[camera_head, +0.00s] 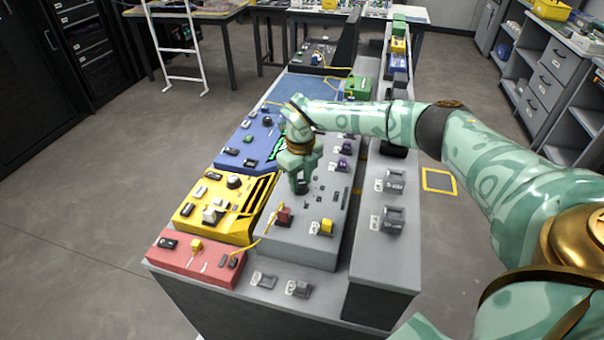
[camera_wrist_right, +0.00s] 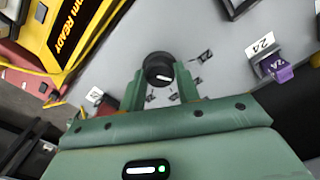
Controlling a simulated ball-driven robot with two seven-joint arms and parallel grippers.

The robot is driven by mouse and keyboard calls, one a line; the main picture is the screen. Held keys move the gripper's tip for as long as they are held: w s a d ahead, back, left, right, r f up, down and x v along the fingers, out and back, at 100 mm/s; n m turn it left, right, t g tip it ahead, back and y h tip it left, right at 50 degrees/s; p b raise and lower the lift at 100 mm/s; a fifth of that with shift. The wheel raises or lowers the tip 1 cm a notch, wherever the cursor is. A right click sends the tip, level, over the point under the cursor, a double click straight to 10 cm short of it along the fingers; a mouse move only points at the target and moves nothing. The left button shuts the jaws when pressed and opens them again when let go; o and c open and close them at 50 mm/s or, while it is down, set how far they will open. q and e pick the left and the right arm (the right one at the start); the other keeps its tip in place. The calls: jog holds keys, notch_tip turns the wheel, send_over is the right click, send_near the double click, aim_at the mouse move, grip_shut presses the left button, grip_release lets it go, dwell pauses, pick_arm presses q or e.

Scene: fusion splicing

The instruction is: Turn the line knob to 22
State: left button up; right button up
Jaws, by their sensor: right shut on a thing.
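The line knob (camera_wrist_right: 158,68) is a round black dial on the grey panel, with a white pointer mark aimed roughly right in the right wrist view. Small dark labels (camera_wrist_right: 204,55) stand around its right and lower sides; their numbers are too small to read surely. My right gripper (camera_wrist_right: 160,82) has one finger on each side of the knob and is shut on it. In the head view the knob (camera_head: 302,188) shows dark under the fingertips of my right gripper (camera_head: 301,180), which points down at the panel. My left gripper is not in view.
A yellow panel (camera_head: 188,222), a red panel (camera_head: 178,258) and a blue panel (camera_head: 232,156) line the left side. A purple connector (camera_wrist_right: 279,72) sits beside a label reading 24. A yellow cable (camera_head: 263,236) runs across the near panels. Grey ports (camera_head: 394,218) stand on the right ledge.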

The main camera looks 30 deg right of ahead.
aim_at(300, 183)
jog(key=shift+r+m+p, duration=0.15)
jog(key=shift+m+p, duration=0.4)
jog(key=shift+m, duration=0.25)
jog(key=shift+w, duration=0.1)
jog(key=o, duration=1)
notch_tip(300, 183, up, 16)
jog(key=p, duration=0.3)
